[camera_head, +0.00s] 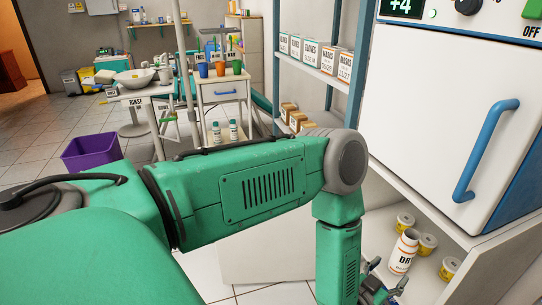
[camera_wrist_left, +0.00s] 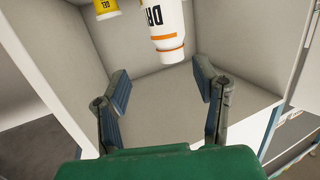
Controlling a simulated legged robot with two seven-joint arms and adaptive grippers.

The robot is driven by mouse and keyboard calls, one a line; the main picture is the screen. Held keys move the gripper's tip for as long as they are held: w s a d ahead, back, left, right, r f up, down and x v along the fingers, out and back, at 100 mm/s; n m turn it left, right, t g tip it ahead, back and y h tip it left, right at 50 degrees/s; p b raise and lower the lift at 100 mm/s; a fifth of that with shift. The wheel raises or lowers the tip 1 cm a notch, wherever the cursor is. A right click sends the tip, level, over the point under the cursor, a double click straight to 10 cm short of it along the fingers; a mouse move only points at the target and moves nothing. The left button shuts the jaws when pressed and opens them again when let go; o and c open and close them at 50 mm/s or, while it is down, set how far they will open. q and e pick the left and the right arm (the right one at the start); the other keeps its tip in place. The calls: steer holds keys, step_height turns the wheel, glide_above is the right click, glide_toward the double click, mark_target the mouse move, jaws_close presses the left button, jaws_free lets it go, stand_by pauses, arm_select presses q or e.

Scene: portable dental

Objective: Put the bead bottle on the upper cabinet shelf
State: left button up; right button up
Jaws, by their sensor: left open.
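A white bottle (camera_head: 404,252) with an orange band and black lettering starting "DR" stands in the open cabinet compartment (camera_head: 372,222) below the white appliance. I take it as the bead bottle. It also shows in the left wrist view (camera_wrist_left: 164,28), just beyond my fingertips and centred between them. My left gripper (camera_head: 383,287) is at the bottom of the head view, in front of the bottle. In the left wrist view the gripper (camera_wrist_left: 163,82) has its two fingers spread wide, with nothing between them. My right gripper is not in view.
Several small yellow jars (camera_head: 427,244) stand around the bottle; one (camera_wrist_left: 105,8) shows in the wrist view. The white appliance (camera_head: 440,100) with a blue handle sits above the compartment. A blue-framed rack (camera_head: 357,75) holds boxes. My green arm hides much of the middle floor.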

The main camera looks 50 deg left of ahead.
arm_select(q)
steer(key=s+a+f+m+g, duration=0.1)
steer(key=s+f+g, duration=0.2)
steer(key=s, duration=0.3)
steer(key=s+a+f+g+h, duration=0.1)
steer(key=s+a+f+g, duration=0.1)
steer(key=s+g, duration=0.3)
steer(key=s+a+f+m+g, duration=0.1)
steer(key=s+f+g, duration=0.15)
steer(key=s, duration=0.45)
steer(key=s+a+r+g, duration=0.1)
steer(key=s+a+g, duration=0.1)
steer(key=s, duration=0.5)
steer(key=s+a+n+g+y, duration=0.1)
steer(key=s+a+g, duration=0.2)
steer(key=s, duration=0.5)
steer(key=shift+s+a+r, duration=0.3)
steer(key=shift+a+r, duration=0.1)
steer(key=shift+a, duration=0.4)
steer(key=shift+g, duration=0.25)
